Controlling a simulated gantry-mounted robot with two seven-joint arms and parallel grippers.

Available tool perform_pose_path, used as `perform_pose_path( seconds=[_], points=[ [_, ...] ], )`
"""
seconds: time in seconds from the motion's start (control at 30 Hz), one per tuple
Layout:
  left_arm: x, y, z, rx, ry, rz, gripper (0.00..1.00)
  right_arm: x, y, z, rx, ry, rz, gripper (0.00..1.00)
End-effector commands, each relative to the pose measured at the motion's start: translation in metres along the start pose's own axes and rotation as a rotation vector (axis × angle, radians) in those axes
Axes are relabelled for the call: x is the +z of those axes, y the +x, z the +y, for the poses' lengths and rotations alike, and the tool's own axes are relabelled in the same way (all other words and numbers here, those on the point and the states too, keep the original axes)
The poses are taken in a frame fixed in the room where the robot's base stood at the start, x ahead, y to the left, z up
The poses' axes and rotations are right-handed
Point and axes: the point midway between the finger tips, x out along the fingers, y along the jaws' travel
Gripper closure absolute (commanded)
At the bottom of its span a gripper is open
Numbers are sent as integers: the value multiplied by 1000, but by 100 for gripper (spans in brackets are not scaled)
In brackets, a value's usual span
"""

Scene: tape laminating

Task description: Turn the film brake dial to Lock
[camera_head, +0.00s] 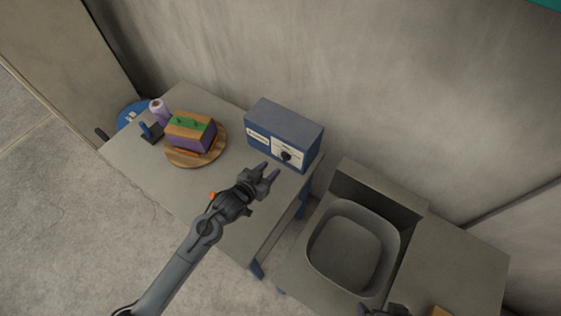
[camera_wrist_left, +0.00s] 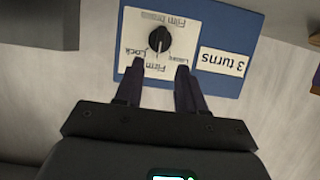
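The film brake dial is a black round knob (camera_head: 286,156) on a white label plate on the front of a blue box (camera_head: 284,126). In the left wrist view the knob (camera_wrist_left: 159,40) appears upside down, with "Film brake", "Lock", "Firm" and a partly unclear third word printed around it. My left gripper (camera_head: 267,173) is open and empty in front of the box. Its fingertips (camera_wrist_left: 161,66) lie just short of the knob, one either side. My right gripper is not clearly visible; a dark piece shows at the bottom edge.
A "3 turns" label (camera_wrist_left: 222,62) sits beside the dial plate. A round wooden board (camera_head: 183,160) carries a purple, orange and green block (camera_head: 190,132). A blue-handled tool (camera_head: 151,131) and a pale roll (camera_head: 159,110) stand at left. A grey basin (camera_head: 350,243) is at right.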

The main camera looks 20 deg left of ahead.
Motion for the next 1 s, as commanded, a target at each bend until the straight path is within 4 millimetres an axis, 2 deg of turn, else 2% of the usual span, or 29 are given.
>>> perform_pose_path(
  seconds=[0.03,0.2,0.4,0.6,0.9,1.0],
  points=[
    [0,10,0,0,-1,2,61,1,3,0,1,-1,0,0],
    [0,38,0,-1,-2,2,61,3,9,2,5,-5,-1,0],
    [1,61,0,0,-1,0,61,5,13,3,11,-12,-3,0],
    [0,71,0,0,0,0,61,6,15,3,11,-12,-3,0],
    [0,72,0,0,0,0,61,6,15,2,6,-6,-3,0],
    [0,72,0,0,-1,0,76,5,15,1,4,-4,-3,0]
  ],
)
